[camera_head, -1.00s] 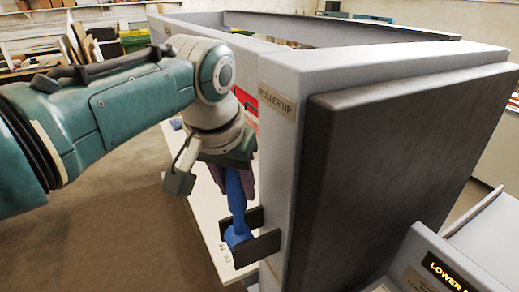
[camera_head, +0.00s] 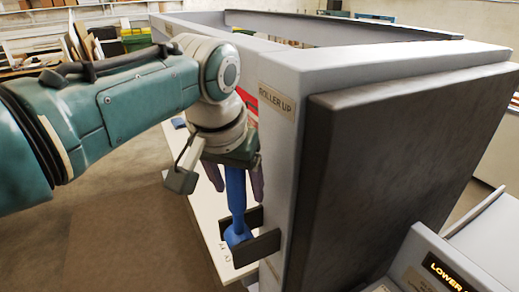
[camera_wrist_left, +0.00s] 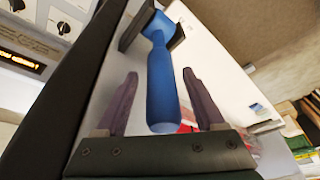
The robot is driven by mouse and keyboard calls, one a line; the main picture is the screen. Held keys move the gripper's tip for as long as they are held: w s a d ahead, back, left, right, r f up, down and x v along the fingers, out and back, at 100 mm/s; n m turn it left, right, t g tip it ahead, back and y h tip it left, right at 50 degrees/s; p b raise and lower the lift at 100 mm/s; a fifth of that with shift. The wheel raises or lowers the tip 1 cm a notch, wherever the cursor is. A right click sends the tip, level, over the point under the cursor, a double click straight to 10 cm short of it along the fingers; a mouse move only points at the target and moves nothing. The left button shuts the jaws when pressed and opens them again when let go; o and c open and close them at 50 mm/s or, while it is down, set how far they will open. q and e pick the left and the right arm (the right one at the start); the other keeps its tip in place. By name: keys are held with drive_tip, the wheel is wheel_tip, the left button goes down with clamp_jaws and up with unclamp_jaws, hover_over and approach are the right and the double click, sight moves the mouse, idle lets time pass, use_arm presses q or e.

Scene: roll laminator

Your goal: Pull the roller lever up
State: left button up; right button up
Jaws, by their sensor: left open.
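The blue roller lever (camera_head: 236,200) stands upright from a dark bracket (camera_head: 262,246) on the left side of the laminator (camera_head: 283,165). A "ROLLER UP" label (camera_head: 276,100) is on the laminator's end face above it. My left gripper (camera_head: 236,190) points down at the lever from above. Its fingers are open, one on each side of the lever's upper part. In the left wrist view the lever (camera_wrist_left: 162,85) lies between the open fingers (camera_wrist_left: 158,80), with a visible gap on both sides. My right gripper is out of view.
The laminator's large dark side panel (camera_head: 400,170) fills the right. A control panel with a lit "LOWER" display (camera_head: 445,272) is at the lower right. Open floor (camera_head: 120,235) is on the left, with shelves at the back.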

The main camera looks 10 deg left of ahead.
use_arm(q)
drive_tip(key=shift+r, duration=0.15)
drive_tip(key=shift+r, duration=0.25)
drive_tip(key=b+v, duration=0.1)
drive_tip(key=v, duration=0.8)
drive_tip(key=shift+s, duration=0.15)
drive_tip(key=s+a+f+p, duration=0.1)
drive_tip(key=s+a+p, duration=0.3)
drive_tip(key=s, duration=0.9)
drive_tip(key=s+a+f+p, duration=0.1)
drive_tip(key=s+a+p, duration=0.2)
drive_tip(key=s, duration=1)
drive_tip(key=a, duration=0.2)
drive_tip(key=shift+a+f+p, duration=0.25)
drive_tip(key=shift+a+p, duration=0.1)
